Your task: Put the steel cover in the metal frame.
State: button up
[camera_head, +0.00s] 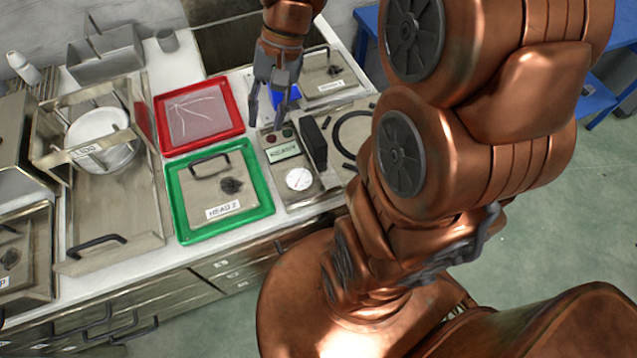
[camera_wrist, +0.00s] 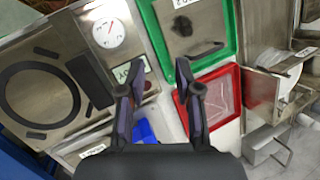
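A square steel cover (camera_head: 200,190) with a dark handle and a label like "HEAD 2" lies in a green tray (camera_head: 262,207). In the wrist view this cover (camera_wrist: 190,18) is partly cut off at the top. Similar handled steel plates lie at the upper right (camera_head: 318,82) and lower left (camera_head: 30,250), so I cannot tell for certain which is meant. A metal frame (camera_head: 45,150) with a label stands around a white round dish at the left. My gripper (camera_head: 265,118) is open and empty above the counter, right of the red tray; its fingers (camera_wrist: 158,95) show spread apart.
A red tray (camera_head: 240,128) with a clear sheet lies behind the green one. A steel panel with a gauge (camera_head: 298,179), "READY" display and black block is right of them. A blue object (camera_head: 288,95) is near my gripper. A grey bin (camera_head: 105,66) stands at the back.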

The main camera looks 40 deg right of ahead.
jog(key=s+a+f+n+h, duration=0.1)
jog(key=s+n+h, duration=0.3)
jog(key=s, duration=1.2)
jog(key=shift+s+f+n+g+h, duration=0.15)
jog(key=shift+f+n+g+h, duration=0.2)
jog(key=shift+f+n, duration=0.55)
jog(key=shift+r, duration=0.3)
